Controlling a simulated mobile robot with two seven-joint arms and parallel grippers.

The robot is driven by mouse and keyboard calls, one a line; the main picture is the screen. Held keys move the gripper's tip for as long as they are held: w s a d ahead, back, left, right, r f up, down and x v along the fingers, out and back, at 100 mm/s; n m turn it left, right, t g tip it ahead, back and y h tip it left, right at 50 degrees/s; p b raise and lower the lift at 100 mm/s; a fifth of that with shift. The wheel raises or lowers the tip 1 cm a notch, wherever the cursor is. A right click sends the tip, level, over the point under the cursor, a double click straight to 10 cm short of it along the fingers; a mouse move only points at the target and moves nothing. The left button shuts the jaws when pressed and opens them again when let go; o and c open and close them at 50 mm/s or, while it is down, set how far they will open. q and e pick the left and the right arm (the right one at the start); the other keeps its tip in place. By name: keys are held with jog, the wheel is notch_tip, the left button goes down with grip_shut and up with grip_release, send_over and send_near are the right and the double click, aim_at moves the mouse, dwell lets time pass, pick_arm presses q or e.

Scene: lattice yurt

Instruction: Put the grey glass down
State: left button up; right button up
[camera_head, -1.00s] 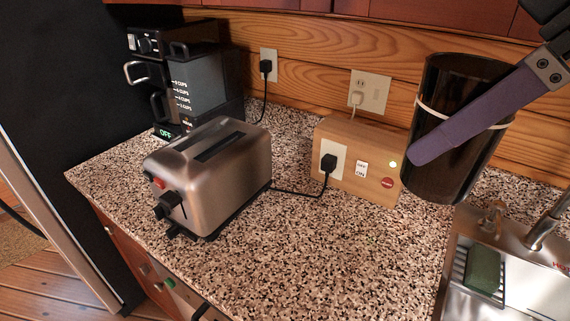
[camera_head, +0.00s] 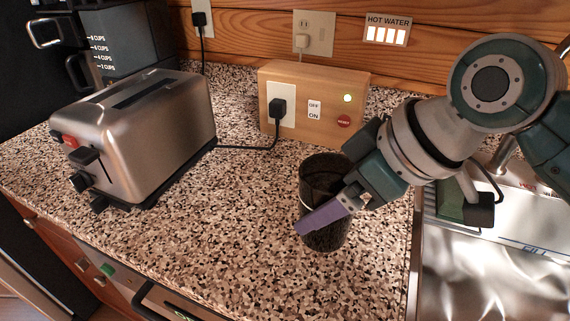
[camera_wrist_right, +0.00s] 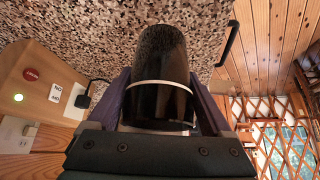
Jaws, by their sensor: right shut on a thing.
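The grey glass (camera_head: 325,232) is a dark, see-through tumbler with a pale band around it. It is upright at the speckled counter (camera_head: 240,240), in front of the wooden outlet box. My right gripper (camera_head: 328,212) is shut on it, with a purple finger across its near side. In the right wrist view the glass (camera_wrist_right: 162,60) sits between both fingers. I cannot tell for sure whether its base touches the counter. My left gripper is not in view.
A steel toaster (camera_head: 140,135) stands at the left, its cord running to the wooden box (camera_head: 330,85). A coffee maker (camera_head: 110,40) is behind it. The sink (camera_head: 480,275) is at the right. Counter between toaster and glass is clear.

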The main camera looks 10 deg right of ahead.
notch_tip(320, 180, down, 4)
jog(key=shift+f, duration=0.1)
jog(key=shift+f+b, duration=0.65)
jog(key=shift+f, duration=1.2)
jog(key=shift+f, duration=0.15)
jog(key=o, duration=1.2)
